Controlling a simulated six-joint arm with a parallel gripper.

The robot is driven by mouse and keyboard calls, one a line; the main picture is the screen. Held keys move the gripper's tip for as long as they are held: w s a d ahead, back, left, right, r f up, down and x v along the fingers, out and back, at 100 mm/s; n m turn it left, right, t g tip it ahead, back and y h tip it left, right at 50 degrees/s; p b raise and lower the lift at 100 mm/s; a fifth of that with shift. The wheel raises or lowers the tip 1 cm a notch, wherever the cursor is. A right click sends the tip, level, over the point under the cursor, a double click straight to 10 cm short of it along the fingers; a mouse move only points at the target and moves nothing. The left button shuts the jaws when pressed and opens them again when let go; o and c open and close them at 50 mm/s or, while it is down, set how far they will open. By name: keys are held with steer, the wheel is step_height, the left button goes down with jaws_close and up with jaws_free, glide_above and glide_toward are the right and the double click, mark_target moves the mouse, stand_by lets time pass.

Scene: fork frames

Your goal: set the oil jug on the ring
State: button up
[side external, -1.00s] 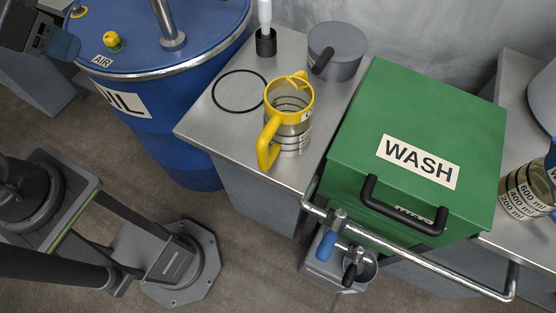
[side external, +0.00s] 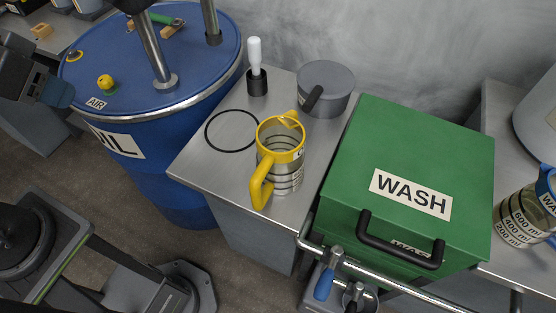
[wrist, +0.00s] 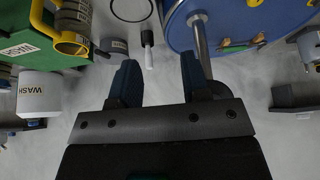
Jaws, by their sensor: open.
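The oil jug (side external: 284,174), clear with dark bands and a yellow rim and handle, stands upright on the steel bench in the side view. It also shows in the wrist view (wrist: 70,42) at upper left. The ring (side external: 206,132), a thin black circle on the bench, lies just left of and behind the jug. It shows partly at the top of the wrist view (wrist: 132,21). My gripper (wrist: 160,75) is open with nothing between its dark blue fingers. In the side view part of it (side external: 57,92) shows at the left edge beside the blue drum, well away from the jug.
The blue drum (side external: 150,85) has pipes rising from its top. A white-handled tool (side external: 255,52) in a black holder and a grey pot (side external: 326,85) stand behind the jug. A green WASH box (side external: 420,155) is on the right; another jug (side external: 520,220) stands beyond it.

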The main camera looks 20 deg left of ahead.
steer(key=shift+o, duration=1)
